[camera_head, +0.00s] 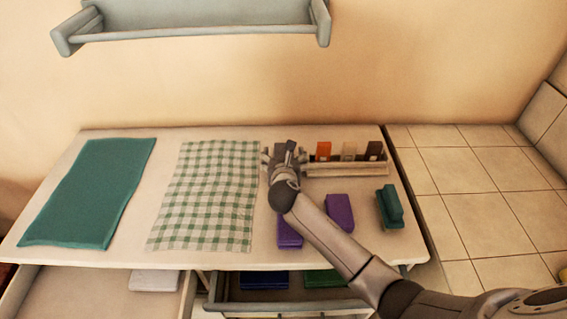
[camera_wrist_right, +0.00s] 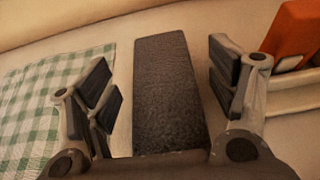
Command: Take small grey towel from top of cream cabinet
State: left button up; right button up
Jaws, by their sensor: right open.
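The small grey towel (camera_wrist_right: 166,92) is a dark, folded, narrow rectangle on the top of the cream cabinet (camera_head: 330,247). In the right wrist view it lies between the two fingers of my right gripper, with a gap visible on either side. In the head view the right gripper (camera_head: 284,157) mostly covers the towel, near the back of the cabinet top. The right gripper is open. Whether the fingers reach down beside the towel or stay above it, I cannot tell. My left gripper is not in view.
A wooden rack (camera_head: 345,170) with orange, beige and brown items stands right of the gripper. A checkered cloth (camera_head: 208,195) and teal towel (camera_head: 90,192) lie left. Purple bundles (camera_head: 339,212) and a teal object (camera_head: 389,206) lie in front. Drawers (camera_head: 90,290) stand open below.

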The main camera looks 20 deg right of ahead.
jog(key=shift+x, duration=1.4)
jog(key=c, duration=1.1)
